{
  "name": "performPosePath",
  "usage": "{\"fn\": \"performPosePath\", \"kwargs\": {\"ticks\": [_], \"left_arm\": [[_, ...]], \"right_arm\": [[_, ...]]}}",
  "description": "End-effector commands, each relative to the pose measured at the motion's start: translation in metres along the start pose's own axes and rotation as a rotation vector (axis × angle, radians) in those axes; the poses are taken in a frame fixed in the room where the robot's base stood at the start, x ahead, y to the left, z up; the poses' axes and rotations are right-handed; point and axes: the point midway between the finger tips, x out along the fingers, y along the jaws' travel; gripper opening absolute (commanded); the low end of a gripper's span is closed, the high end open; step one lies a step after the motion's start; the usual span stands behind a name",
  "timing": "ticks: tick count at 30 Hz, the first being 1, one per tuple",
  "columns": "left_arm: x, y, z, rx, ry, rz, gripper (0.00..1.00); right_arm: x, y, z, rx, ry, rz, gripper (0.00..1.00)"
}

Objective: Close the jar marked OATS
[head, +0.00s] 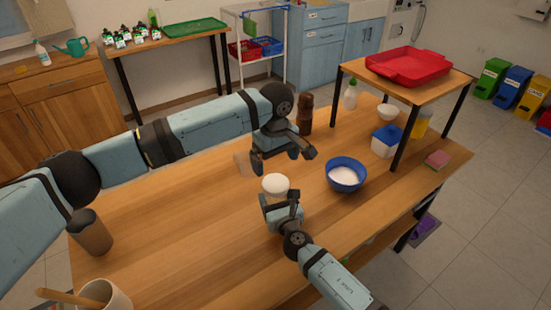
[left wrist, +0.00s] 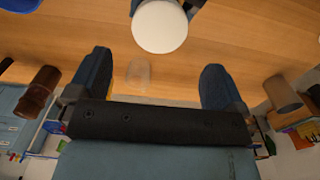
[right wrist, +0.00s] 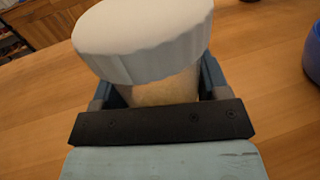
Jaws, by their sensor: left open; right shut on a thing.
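A jar with a white lid (head: 275,186) stands near the middle of the wooden table, with pale contents showing below the lid in the right wrist view (right wrist: 165,88). The lid sits on top of the jar; I cannot tell whether it is fully seated. No OATS label is readable. My right gripper (head: 281,209) is shut around the jar body below the lid. My left gripper (head: 284,160) is open and empty, above the table just behind the jar. In the left wrist view, the white lid (left wrist: 160,26) shows beyond the open fingers, apart from them.
A blue bowl (head: 346,175) of white contents stands right of the jar. A clear container (head: 243,165) stands left of my left gripper. A dark brown bottle (head: 305,115) stands behind that gripper. A brown cup (head: 91,232) stands far left. The table's left middle is free.

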Motion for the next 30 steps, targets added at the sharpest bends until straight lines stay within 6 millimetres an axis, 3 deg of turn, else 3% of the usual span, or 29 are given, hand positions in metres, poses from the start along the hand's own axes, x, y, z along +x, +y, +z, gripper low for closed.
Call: {"fn": "performPosePath", "kwargs": {"ticks": [8,21,30], "left_arm": [[0.009,0.000,0.000,0.001,-0.001,-0.001,0.97],[0.071,0.000,0.000,0.003,-0.001,-0.001,0.97],[0.081,0.000,0.000,0.003,0.000,0.001,0.97]], "right_arm": [[0.000,0.000,0.000,0.000,0.000,0.000,0.03],[0.000,0.000,0.000,0.000,0.000,0.000,0.03],[0.000,0.000,0.000,0.000,0.000,0.000,0.03]]}}
